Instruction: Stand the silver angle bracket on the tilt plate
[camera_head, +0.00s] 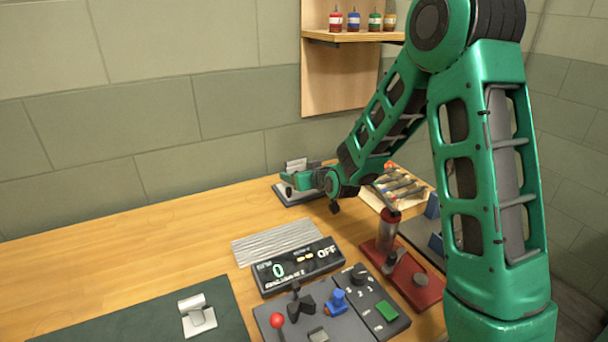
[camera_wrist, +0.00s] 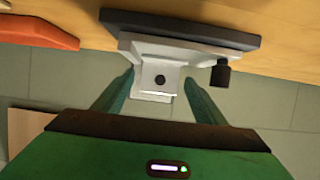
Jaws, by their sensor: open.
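A silver upright piece with a dark round hole, which looks like the angle bracket (camera_wrist: 160,80), stands on the tilt plate at the back of the bench, by the wall. It also shows in the head view (camera_head: 296,164). The tilt plate (camera_wrist: 180,28) has a dark base, a pale body and a black knob. My gripper (camera_wrist: 160,98) is open, with one green finger on each side of the bracket. I cannot tell whether the fingers touch it. In the head view my gripper (camera_head: 292,180) partly hides the tilt plate and the bracket's foot.
A pale bracket-like piece (camera_head: 198,316) lies on the dark green mat (camera_head: 100,318) at front left. A ribbed plate (camera_head: 276,242), a display box (camera_head: 298,267), a control panel (camera_head: 340,320), a red fixture (camera_head: 415,285) and a wooden tray (camera_head: 375,198) occupy the middle and right. The back left is clear.

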